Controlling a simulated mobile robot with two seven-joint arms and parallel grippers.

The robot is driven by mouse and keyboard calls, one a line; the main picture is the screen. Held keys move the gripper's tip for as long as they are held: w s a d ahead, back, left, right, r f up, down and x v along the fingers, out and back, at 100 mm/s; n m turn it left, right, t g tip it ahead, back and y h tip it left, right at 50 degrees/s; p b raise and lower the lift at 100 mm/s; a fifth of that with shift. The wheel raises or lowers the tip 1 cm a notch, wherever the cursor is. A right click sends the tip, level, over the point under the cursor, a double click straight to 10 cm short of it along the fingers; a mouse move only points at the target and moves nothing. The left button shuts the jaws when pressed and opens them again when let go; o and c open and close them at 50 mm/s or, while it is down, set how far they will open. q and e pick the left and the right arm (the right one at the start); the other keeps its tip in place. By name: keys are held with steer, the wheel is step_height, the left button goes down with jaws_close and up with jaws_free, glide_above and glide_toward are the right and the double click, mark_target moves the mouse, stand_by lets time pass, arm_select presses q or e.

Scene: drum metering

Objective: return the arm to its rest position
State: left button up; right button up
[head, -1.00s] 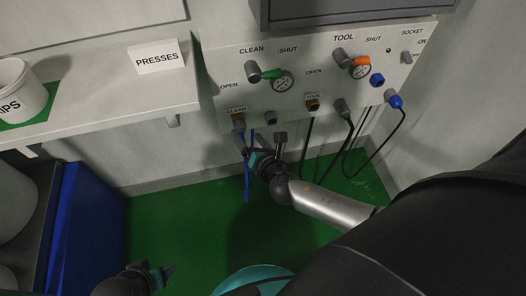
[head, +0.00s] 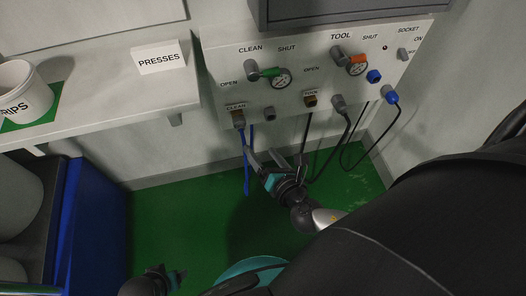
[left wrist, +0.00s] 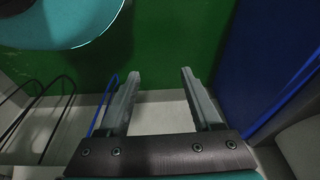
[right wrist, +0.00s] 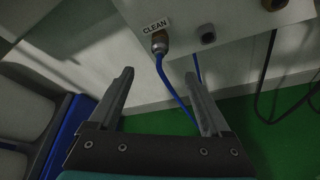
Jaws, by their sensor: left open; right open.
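My right gripper (head: 275,160) is open and empty below the wall panel, to the right of the blue hose (head: 246,172) at the CLEAN outlet (head: 238,118). In the right wrist view, the blue hose (right wrist: 171,84) hangs from the CLEAN fitting (right wrist: 160,42) and shows beyond the open fingers (right wrist: 159,76), with nothing gripped. My left gripper (head: 178,280) is low at the bottom edge of the head view. The left wrist view shows its fingers (left wrist: 160,76) apart and empty. Much of the right arm's dark upper link covers the lower right.
The panel (head: 225,66) carries valves, gauges and dark cables. Green floor (head: 170,215) is clear between.

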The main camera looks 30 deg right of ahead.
stand_by(0.8)
steer(key=s+d+f+m+g+h+p, duration=0.1)
steer(key=s+d+f+m+g+p, duration=0.1)
steer(key=s+d+f+m+g, duration=0.4)
steer(key=s+d+f+m+g+p, duration=0.1)
steer(key=s+f+m+p, duration=0.25)
steer(key=f+m, duration=0.45)
arm_select(q)
steer(key=s+a+f+p, duration=0.2)
steer(key=s+a+f, duration=0.5)
steer(key=s, duration=0.4)
steer(key=shift+a+f+y+p, duration=0.25)
steer(key=shift+f+y+p, duration=0.15)
steer(key=shift+f, duration=0.35)
arm_select(e)
steer(key=s+f+m+g, duration=0.2)
steer(key=s+f+m, duration=0.1)
steer(key=s+m, duration=0.3)
steer(key=s+a+f+m+g, duration=0.1)
steer(key=s+f+m+g, duration=0.1)
steer(key=s+f+m, duration=0.2)
steer(key=s+m, duration=0.3)
steer(key=s, duration=0.2)
steer(key=shift+s+a+f+g+y, duration=0.2)
steer(key=shift+s+g+y, duration=0.1)
steer(key=shift+y, duration=0.1)
